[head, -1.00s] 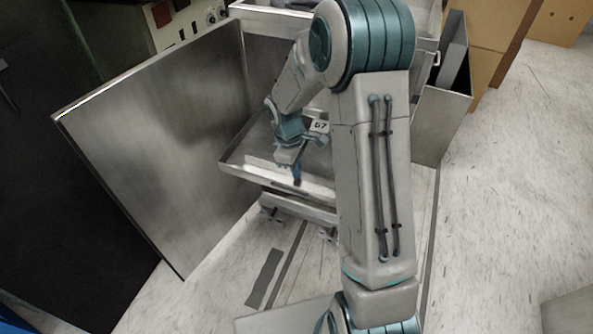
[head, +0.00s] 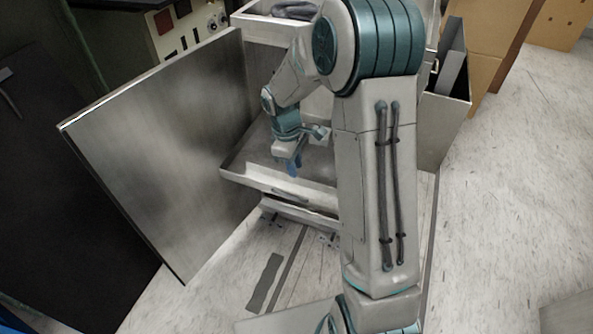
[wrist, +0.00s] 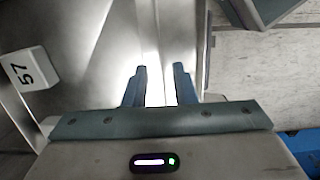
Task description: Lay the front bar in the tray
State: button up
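The metal tray (head: 243,166) sticks out from the open cabinet, its inside partly hidden by my arm. My gripper (head: 293,170) points down over the tray's front part. In the wrist view my gripper (wrist: 158,85) has its two dark blue fingers apart, with only a bright, washed-out metal strip showing between them. A slim dark shape (head: 290,193) runs along the tray's front edge; I cannot tell whether it is the front bar or a slot. A white block marked 57 (wrist: 28,68) is left of the fingers in the wrist view.
A large metal door panel (head: 165,150) stands open at left. A metal rail (head: 300,213) lies below the tray front. A tall narrow metal bin (head: 445,110) and cardboard boxes (head: 495,50) stand at right.

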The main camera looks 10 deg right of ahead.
notch_tip(320, 180, up, 7)
jog(key=p, duration=0.2)
jog(key=s+r+m+t, duration=0.1)
jog(key=s+r+m, duration=0.3)
jog(key=s, duration=0.6)
jog(key=s+r+m+t+y, duration=0.1)
jog(key=s+r+m, duration=0.3)
jog(key=s, duration=0.7)
jog(key=m, duration=0.2)
jog(key=shift+d+m, duration=0.3)
